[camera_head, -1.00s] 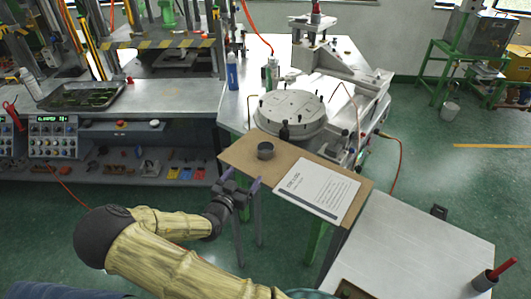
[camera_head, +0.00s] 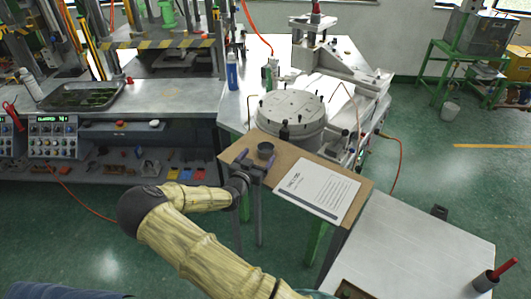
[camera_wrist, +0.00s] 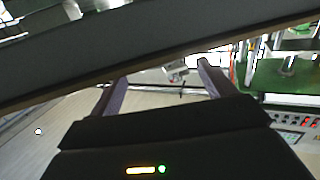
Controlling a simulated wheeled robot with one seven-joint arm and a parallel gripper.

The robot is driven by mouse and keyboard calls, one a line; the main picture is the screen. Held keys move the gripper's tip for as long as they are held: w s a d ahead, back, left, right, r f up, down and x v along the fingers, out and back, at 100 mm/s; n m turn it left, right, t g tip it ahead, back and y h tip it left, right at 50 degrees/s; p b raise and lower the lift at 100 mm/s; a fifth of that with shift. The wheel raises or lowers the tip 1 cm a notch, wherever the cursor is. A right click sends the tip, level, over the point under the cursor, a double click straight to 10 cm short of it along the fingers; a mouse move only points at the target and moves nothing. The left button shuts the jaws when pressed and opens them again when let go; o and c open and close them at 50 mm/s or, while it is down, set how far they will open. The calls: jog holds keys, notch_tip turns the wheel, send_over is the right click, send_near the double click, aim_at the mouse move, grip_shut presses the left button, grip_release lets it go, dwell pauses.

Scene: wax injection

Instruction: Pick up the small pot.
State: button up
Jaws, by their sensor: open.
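The small pot (camera_head: 265,149) is a dark grey, round, open-topped cup. It stands upright near the left end of the brown board in the head view. My gripper (camera_head: 256,157) is open, with purple fingers pointing toward the pot from the near side. The fingertips overlap the pot's near side in the picture; I cannot tell whether they touch it or sit above the board. In the wrist view, the two fingers (camera_wrist: 161,88) are spread apart with no pot recognizable between them. A wide dark band crosses that view, and I cannot tell what it is.
The brown board (camera_head: 233,154) also bears a white printed sheet (camera_head: 318,190). A round grey mould (camera_head: 292,115) stands just behind the pot, with a dark upright knob at its near side. A grey table (camera_head: 410,245) lies front right.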

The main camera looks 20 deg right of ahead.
aim_at(264, 150)
jog(key=x, duration=0.5)
jog(key=shift+d+f, duration=0.1)
jog(key=shift+d, duration=0.1)
dwell(0.3)
jog(key=c, duration=1.1)
